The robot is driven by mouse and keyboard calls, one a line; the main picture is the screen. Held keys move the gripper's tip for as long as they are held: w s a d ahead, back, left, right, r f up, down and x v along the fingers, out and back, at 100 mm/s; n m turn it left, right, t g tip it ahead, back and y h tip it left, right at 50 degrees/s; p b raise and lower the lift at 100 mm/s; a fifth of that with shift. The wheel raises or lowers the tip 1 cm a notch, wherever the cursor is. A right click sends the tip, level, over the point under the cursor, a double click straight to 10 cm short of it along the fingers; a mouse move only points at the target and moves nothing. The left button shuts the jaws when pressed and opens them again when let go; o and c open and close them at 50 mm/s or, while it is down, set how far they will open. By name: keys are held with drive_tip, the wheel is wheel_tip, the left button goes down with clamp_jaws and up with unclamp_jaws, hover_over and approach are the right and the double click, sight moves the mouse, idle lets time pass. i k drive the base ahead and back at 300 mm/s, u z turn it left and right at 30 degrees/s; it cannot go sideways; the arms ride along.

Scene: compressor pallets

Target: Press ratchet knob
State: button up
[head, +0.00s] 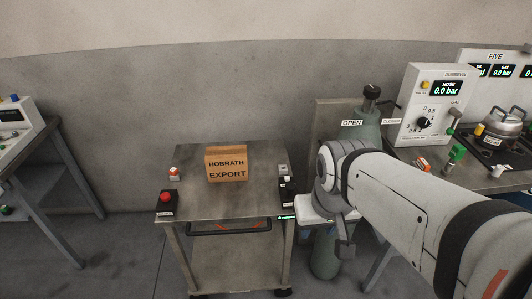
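I cannot clearly pick out a ratchet knob. A small black device (288,190) with a pale label stands at the right edge of the steel cart (215,208), partly beside my arm. A small grey-white fitting (283,170) sits just behind it. A red round button on a black box (167,200) is at the cart's left front corner. My arm reaches in from the lower right, and its bent end is just right of the cart. My gripper's fingers cannot be made out there, and no hold on anything shows.
A cardboard box (227,164) marked HOBRATH EXPORT stands on the cart. A green gas cylinder (369,128) with OPEN and CLOSED labels is behind my arm. A gauge panel (432,105) reading 0.0 bar stands on the right bench. Floor is clear left of the cart.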

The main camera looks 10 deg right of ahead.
sight(290, 187)
drive_tip(key=u, duration=0.05)
drive_tip(key=i, duration=0.25)
drive_tip(key=z, duration=1.05)
drive_tip(key=k, duration=2)
drive_tip(key=u, duration=0.4)
drive_tip(key=i, duration=1.5)
drive_tip(key=u, duration=0.05)
